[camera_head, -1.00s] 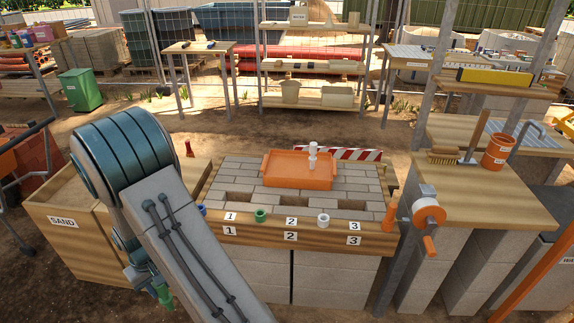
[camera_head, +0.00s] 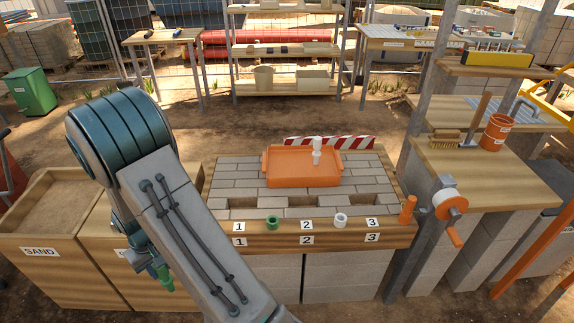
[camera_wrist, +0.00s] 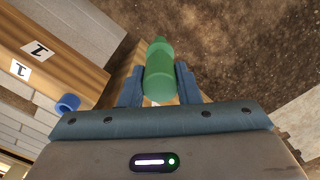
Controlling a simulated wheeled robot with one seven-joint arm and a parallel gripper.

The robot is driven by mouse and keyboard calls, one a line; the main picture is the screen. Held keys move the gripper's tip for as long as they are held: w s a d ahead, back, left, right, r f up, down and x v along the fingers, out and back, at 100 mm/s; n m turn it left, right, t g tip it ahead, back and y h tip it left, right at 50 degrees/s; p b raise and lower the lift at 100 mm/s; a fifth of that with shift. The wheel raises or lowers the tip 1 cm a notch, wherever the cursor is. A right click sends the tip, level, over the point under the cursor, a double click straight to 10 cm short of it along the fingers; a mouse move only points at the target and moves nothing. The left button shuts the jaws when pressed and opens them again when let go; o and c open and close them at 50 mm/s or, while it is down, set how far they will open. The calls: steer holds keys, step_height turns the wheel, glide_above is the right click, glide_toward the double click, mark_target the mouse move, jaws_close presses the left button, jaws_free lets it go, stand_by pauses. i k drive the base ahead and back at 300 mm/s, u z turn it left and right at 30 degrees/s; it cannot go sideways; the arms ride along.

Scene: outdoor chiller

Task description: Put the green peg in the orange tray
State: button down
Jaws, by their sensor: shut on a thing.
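The green peg (camera_wrist: 160,70) is held between the two fingers of my gripper (camera_wrist: 158,88) in the wrist view. In the head view, my gripper (camera_head: 160,272) is low at the left, beside the wooden bench, with the green peg (camera_head: 166,284) pointing downward below it. The orange tray (camera_head: 302,178) lies on the grey brick top of the bench, right of my arm and well apart from the peg. A white peg-like piece (camera_head: 317,152) stands upright in the tray. My arm hides the bench's left end.
A green ring (camera_head: 272,222) and a white ring (camera_head: 340,220) sit on the bench's front edge near labels 1 to 3. A blue ring (camera_wrist: 68,103) shows in the wrist view. A striped barrier (camera_head: 330,142) is behind the tray.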

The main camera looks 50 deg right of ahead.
mark_target(288, 164)
steer(key=z, duration=1.4)
